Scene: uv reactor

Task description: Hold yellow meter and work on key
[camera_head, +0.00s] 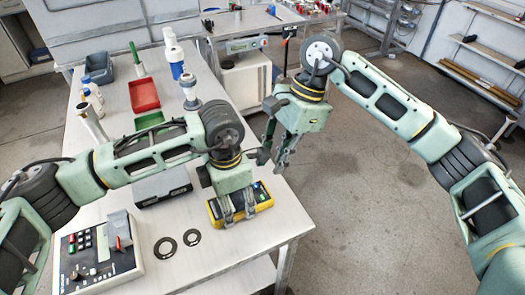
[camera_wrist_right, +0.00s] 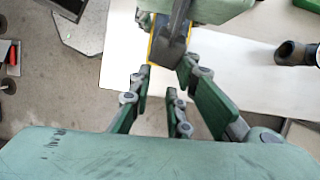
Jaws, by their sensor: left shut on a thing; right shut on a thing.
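The yellow meter (camera_head: 263,194) lies on the white table near its front right corner. It has a dark face, and a yellow edge of it (camera_wrist_right: 152,48) shows in the right wrist view. My left gripper (camera_head: 238,214) is shut on the meter from above and covers its middle. My right gripper (camera_head: 282,160) is to the right of the meter, just beyond the table edge in the head view. Its fingers also show in the right wrist view (camera_wrist_right: 159,92); what they hold is too small to make out. I cannot make out a key.
A control box (camera_head: 100,262) with buttons and two dark rings (camera_head: 165,248) (camera_head: 192,237) lie left of the meter. A dark box (camera_head: 160,187), a red tray (camera_head: 144,95), a green tray (camera_head: 150,121) and bottles stand farther back. The floor right of the table is clear.

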